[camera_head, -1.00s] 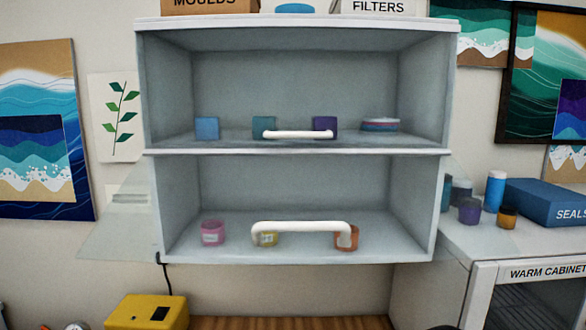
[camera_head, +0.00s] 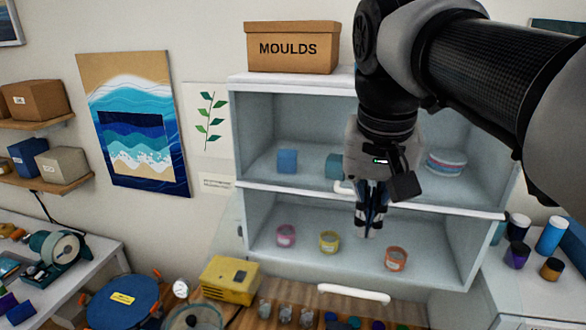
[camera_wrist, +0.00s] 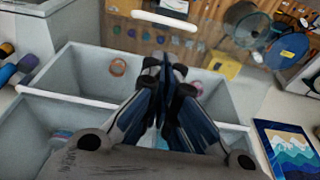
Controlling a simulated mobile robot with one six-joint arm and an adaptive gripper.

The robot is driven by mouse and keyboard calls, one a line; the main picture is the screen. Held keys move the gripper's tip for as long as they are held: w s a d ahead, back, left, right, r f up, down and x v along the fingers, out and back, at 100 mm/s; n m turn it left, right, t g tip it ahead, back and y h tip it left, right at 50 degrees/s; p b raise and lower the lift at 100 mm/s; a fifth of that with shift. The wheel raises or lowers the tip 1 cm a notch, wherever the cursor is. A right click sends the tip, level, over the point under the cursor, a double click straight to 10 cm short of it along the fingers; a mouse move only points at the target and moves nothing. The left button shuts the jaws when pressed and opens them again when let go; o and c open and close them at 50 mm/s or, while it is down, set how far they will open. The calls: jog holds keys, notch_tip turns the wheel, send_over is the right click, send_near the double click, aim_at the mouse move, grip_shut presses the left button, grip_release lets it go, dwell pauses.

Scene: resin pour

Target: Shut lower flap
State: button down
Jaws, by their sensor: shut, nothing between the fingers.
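The lower flap is a clear panel on the lower compartment of the grey cabinet (camera_head: 370,184). It stands swung outward; its faint panel is hard to make out. Its white handle (camera_head: 353,292) shows below the compartment in the head view, and at the top of the wrist view (camera_wrist: 165,20). My gripper (camera_head: 369,232) is shut and empty, pointing down in front of the lower compartment, apart from the handle. Its fingers also show in the wrist view (camera_wrist: 166,68). The upper flap's handle (camera_head: 343,187) is mostly hidden behind my gripper.
Pink (camera_head: 286,236), yellow (camera_head: 329,242) and orange (camera_head: 396,259) jars stand in the lower compartment. A moulds box (camera_head: 291,48) sits on top. A yellow device (camera_head: 230,280) stands below left. Bottles, including a blue one (camera_head: 551,236), stand at right.

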send_over(353, 298)
jog(key=x, duration=0.4)
jog(key=s+x, duration=0.1)
jog(key=x, duration=0.2)
jog(key=s+x, duration=0.1)
jog(key=x, duration=0.3)
jog(key=shift+s+a+f, duration=0.15)
jog(key=shift+a+f, duration=0.25)
jog(key=shift+f, duration=0.25)
jog(key=shift+s+f, duration=0.1)
jog(key=shift+f, duration=0.7)
notch_tip(353, 298, down, 2)
jog(key=b, duration=0.4)
jog(key=shift+f+t, duration=0.1)
jog(key=shift+t, duration=0.3)
jog(key=w+d+f+t+h+b, duration=0.1)
jog(key=w+f+b, duration=0.5)
jog(key=b, duration=0.8)
jog(key=w+d+f+t+h+b, duration=0.1)
jog(key=w+d+f+t+b, duration=0.2)
jog(key=b, duration=1.1)
jog(key=shift+w+d+f+t, duration=0.15)
jog(key=shift+w+f+t, duration=0.95)
jog(key=shift+w+f, duration=1.7)
jog(key=shift+s+f, duration=0.45)
jog(key=shift+s, duration=0.15)
